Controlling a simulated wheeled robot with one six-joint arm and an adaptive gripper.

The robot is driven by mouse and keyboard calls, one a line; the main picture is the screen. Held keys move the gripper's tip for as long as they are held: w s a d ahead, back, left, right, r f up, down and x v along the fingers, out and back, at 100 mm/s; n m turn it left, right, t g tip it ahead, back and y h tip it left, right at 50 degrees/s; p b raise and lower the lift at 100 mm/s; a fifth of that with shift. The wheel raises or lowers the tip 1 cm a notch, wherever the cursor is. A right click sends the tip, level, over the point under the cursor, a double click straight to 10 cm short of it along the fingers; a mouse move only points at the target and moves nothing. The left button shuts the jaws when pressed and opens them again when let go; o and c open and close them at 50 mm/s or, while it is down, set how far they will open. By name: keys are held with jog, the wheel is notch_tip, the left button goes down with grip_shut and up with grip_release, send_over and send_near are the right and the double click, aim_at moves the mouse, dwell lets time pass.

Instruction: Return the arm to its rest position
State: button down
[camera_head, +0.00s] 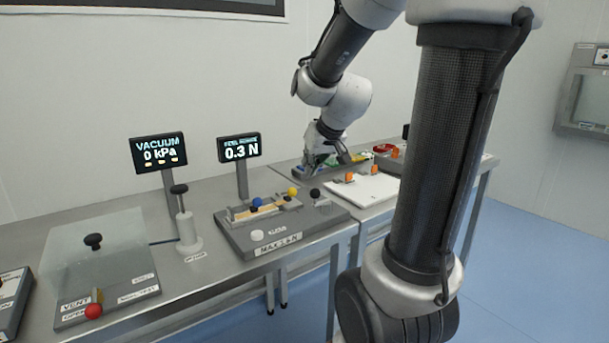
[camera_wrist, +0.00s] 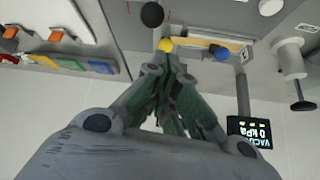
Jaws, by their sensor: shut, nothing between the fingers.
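My arm reaches over the back of the steel bench in the head view. My gripper (camera_head: 326,165) hangs at its end, close to the tray of coloured pieces at the bench's rear. It fills the lower middle of the wrist view (camera_wrist: 170,85), with its fingers together and nothing between them. In the wrist view the picture is upside down, and the fingers point toward the yellow ball knob (camera_wrist: 165,45) of the grey fixture. Whether the gripper touches the tray cannot be told.
The grey fixture (camera_head: 245,240) has blue, yellow and black knobs. A white board (camera_head: 365,190) with orange clips lies to its right. Two displays, vacuum (camera_head: 158,152) and force (camera_head: 239,148), stand at the back. A clear-covered chamber (camera_head: 60,245) is at left. Blue floor (camera_head: 540,265) is open at right.

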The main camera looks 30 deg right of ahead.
jog(key=shift+s+r, duration=0.45)
jog(key=shift+r, duration=0.1)
jog(key=s+a+n+g, duration=0.1)
jog(key=s+a, duration=0.2)
jog(key=s, duration=0.7)
jog(key=s+a+n+g, duration=0.1)
jog(key=s+a, duration=0.3)
jog(key=s, duration=0.5)
jog(key=shift+s+r+g+y, duration=0.3)
jog(key=shift+s+r+g, duration=0.1)
jog(key=shift+g, duration=0.3)
